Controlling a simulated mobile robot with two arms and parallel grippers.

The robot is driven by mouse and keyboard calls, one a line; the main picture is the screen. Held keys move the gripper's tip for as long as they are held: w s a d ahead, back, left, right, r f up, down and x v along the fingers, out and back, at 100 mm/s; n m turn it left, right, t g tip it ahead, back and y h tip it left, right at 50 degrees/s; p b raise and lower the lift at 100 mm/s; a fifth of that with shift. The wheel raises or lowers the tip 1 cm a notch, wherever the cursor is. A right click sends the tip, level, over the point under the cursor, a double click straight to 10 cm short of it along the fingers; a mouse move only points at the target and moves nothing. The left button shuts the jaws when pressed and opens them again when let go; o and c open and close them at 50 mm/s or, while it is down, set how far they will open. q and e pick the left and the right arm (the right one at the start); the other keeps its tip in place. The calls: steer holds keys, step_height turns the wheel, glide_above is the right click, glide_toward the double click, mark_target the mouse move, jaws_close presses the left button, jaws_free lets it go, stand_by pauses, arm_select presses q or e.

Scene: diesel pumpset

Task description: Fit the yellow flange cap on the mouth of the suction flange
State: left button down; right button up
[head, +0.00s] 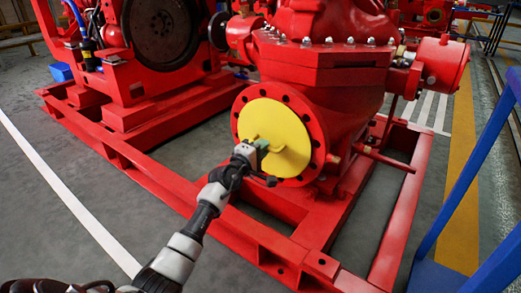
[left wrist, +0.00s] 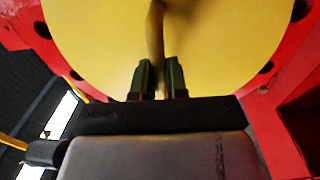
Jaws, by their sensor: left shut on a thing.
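The yellow flange cap (head: 285,130) is a round disc covering the mouth of the red suction flange (head: 318,163) in the head view. The flange's ring of bolt holes shows around it. My left gripper (head: 259,147) is in front of the cap, shut on the handle at its middle. In the left wrist view the two dark fingers (left wrist: 158,80) close on the handle, and the cap (left wrist: 215,50) fills the upper part against the red flange (left wrist: 285,62). I cannot tell whether the cap is fully seated. My right gripper is not in view.
The red pump casing (head: 325,75) rises behind the flange. The red base frame (head: 225,232) runs below and in front of it. A blue rail (head: 465,190) stands at the right. Grey floor (head: 60,215) is free at the left.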

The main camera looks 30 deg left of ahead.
arm_select(q)
steer(key=shift+w+r, duration=0.1)
steer(key=shift+r, duration=0.05)
steer(key=c, duration=0.6)
jaws_free()
steer(key=shift+s+a+f+p, duration=0.15)
steer(key=shift+s+p, duration=0.75)
steer(key=shift+s, duration=0.95)
steer(key=shift+s+a+f+p, duration=0.15)
steer(key=shift+s+p, duration=0.7)
steer(key=shift+s, duration=1)
